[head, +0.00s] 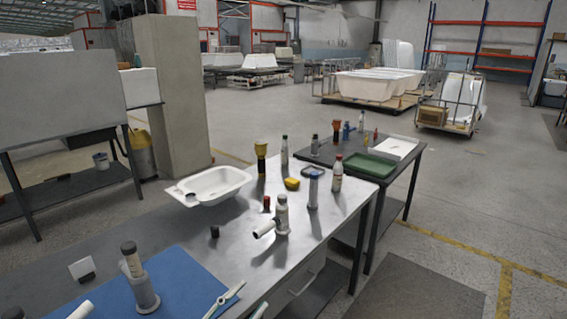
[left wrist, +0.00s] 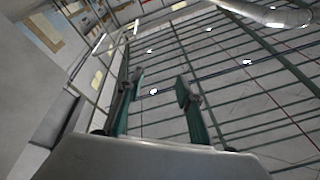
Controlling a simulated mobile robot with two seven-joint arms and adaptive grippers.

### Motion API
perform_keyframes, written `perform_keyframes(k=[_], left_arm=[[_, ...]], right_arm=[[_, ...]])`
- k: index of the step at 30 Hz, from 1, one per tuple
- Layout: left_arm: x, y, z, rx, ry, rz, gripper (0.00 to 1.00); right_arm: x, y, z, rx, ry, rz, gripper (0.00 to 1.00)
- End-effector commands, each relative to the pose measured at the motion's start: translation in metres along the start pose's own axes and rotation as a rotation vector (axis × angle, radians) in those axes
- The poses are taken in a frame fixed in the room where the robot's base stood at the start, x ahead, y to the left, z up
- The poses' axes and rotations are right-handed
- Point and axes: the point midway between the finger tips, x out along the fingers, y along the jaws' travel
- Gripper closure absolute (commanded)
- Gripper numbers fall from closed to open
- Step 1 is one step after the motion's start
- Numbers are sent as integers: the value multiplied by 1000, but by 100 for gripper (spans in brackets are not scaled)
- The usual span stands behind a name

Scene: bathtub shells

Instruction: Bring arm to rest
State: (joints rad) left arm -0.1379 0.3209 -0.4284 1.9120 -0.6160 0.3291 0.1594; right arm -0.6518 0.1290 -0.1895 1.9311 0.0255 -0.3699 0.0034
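My left gripper (left wrist: 160,82) shows in the left wrist view with its two dark green fingers apart and nothing between them. It points up toward the ceiling beams and is clear of any object. In the head view I cannot surely make out the left gripper low in the picture. My right gripper is in neither view.
In the head view a metal worktable (head: 240,247) carries a white basin (head: 209,185), several bottles and a blue mat (head: 185,281). Behind it, a dark table holds a green tray (head: 369,165). A concrete pillar (head: 175,90) stands left. Open floor lies right.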

Motion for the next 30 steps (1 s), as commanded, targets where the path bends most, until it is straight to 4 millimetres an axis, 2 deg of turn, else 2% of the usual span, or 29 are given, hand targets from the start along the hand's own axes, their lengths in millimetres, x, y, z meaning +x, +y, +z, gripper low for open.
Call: perform_keyframes(k=[1,3,5,6,10,12,15,18,21,30], left_arm=[[-22,4,31,-59,-118,-51,64],[-53,11,68,-123,-263,-101,64],[-82,20,97,-175,-384,-133,64],[-102,28,114,-207,-461,-148,64],[-170,59,158,-307,-690,-174,64],[-203,76,172,-354,-790,-179,64],[-241,97,185,-404,-902,-175,64],[-266,111,191,-439,-970,-170,64],[-278,118,193,-454,-1003,-167,64],[-279,118,194,-455,-1006,-166,64]], right_arm=[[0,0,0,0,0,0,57],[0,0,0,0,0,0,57],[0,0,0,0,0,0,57],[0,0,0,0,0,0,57],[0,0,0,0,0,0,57],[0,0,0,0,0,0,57],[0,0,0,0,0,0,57],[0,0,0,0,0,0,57],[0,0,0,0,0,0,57],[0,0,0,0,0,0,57]])
